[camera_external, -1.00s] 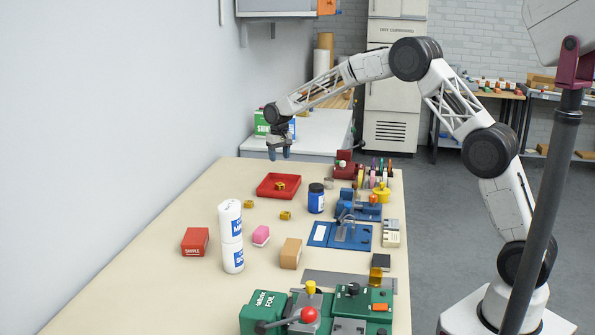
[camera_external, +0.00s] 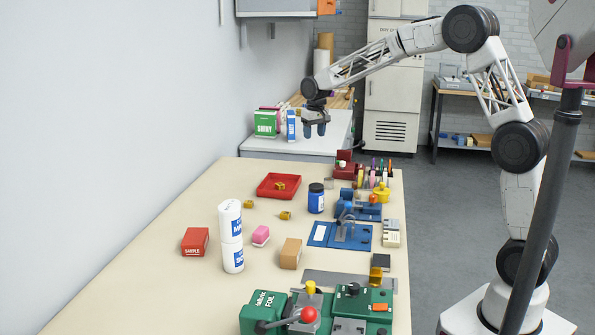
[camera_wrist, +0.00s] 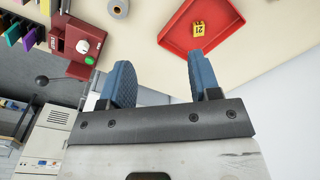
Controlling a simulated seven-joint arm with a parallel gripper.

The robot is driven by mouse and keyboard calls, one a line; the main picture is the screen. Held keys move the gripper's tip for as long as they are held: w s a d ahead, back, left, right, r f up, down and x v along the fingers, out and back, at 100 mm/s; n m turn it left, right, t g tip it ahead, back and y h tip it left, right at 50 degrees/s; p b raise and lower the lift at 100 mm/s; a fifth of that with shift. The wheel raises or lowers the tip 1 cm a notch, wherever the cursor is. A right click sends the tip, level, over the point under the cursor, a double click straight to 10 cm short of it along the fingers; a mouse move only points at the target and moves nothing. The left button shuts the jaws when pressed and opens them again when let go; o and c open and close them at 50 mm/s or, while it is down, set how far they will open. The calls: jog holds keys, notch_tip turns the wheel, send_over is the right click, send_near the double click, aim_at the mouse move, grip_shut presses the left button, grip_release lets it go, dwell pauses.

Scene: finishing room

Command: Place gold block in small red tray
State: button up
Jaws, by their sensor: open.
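The small red tray (camera_external: 262,190) lies on the far part of the beige table, and it also shows in the wrist view (camera_wrist: 173,36). One gold block (camera_external: 280,185) sits inside it; in the wrist view this block (camera_wrist: 199,28) bears a dark number. Two more gold blocks lie on the table outside the tray: one (camera_external: 248,204) just in front of it, one (camera_external: 286,216) nearer the blue-lidded bottle. My gripper (camera_external: 314,131) is open and empty, raised above the far end of the table. Its blue fingers (camera_wrist: 158,66) stand apart in the wrist view.
Blue and green devices line the right side. The table's left part is clear.

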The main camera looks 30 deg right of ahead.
jog(key=s+d+r, duration=0.3)
jog(key=s+d, duration=0.1)
jog(key=s, duration=0.5)
jog(key=s+d+r+t, duration=0.1)
jog(key=s+d+r, duration=0.25)
jog(key=s, duration=0.45)
jog(key=s+d+r, duration=0.2)
jog(key=s+d, duration=0.2)
jog(key=s, duration=0.5)
jog(key=s+d+f, duration=0.2)
jog(key=s, duration=0.7)
jog(key=s+d+f, duration=0.1)
jog(key=s+d, duration=0.1)
jog(key=s, duration=0.8)
jog(key=s+d+f+t, duration=0.1)
jog(key=s+d+f, duration=0.1)
jog(key=s, duration=0.7)
jog(key=shift+s+d+f, duration=0.15)
jog(key=shift+s+f, duration=0.2)
